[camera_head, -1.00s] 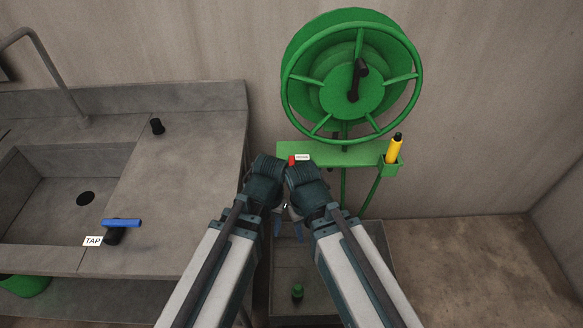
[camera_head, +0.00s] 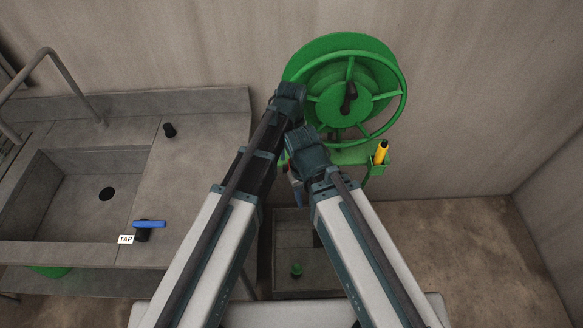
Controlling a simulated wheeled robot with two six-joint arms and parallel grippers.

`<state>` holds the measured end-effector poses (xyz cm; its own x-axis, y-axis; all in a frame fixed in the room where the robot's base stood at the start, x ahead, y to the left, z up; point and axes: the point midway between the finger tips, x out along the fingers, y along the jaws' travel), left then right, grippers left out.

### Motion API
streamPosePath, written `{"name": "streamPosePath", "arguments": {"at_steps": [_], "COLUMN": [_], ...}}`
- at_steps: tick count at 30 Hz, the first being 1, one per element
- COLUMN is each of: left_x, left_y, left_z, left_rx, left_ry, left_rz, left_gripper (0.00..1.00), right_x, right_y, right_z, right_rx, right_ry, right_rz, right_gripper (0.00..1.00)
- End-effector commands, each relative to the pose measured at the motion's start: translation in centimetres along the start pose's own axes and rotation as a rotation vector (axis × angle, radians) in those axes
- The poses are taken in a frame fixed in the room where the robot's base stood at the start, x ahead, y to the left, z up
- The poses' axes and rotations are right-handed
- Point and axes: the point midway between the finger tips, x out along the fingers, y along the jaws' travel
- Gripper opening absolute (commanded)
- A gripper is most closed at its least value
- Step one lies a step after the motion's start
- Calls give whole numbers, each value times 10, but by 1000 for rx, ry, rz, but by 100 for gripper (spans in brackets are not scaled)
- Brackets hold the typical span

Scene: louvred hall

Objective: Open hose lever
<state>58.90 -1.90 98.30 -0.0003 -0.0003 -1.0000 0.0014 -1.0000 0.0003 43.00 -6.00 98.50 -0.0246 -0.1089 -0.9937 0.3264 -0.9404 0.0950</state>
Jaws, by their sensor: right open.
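The green hose reel (camera_head: 343,95) is on the back wall, with a dark crank handle (camera_head: 349,98) at its hub. A green shelf (camera_head: 350,156) sits under it, mostly covered by my arms. The hose lever and its label cannot be made out; my wrists cover that area. My right gripper (camera_head: 297,190) shows only in part, below its wrist, just under the shelf; it is open, and I see nothing held. My left arm reaches higher, its wrist overlapping the reel's left edge; its fingers are hidden.
A yellow nozzle (camera_head: 382,152) stands in a holder at the shelf's right end. A stone sink (camera_head: 95,185) with a blue tap lever (camera_head: 149,224) is at left. A low basin (camera_head: 292,283) holds a small green fitting (camera_head: 296,270). The right floor is clear.

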Motion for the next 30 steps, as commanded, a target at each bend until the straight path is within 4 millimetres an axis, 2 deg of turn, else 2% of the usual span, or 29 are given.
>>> {"name": "streamPosePath", "arguments": {"at_steps": [5, 23, 24, 30], "left_x": [12, 92, 83, 87], "left_y": [0, 0, 0, 0], "left_z": [0, 1, 1, 1], "left_rx": [1, 1, 1, 1], "left_ry": [0, 0, 0, 0], "left_rz": [0, 0, 0, 0], "left_gripper": [52, 52, 52, 52], "right_x": [12, 92, 82, 87], "right_y": [-1, -9, -8, -8], "right_z": [-1, -5, -5, -5], "right_rx": [0, 0, 0, 0], "right_ry": [0, 0, 0, 0], "right_rz": [0, 0, 0, 0], "right_gripper": [50, 50, 50, 50]}}
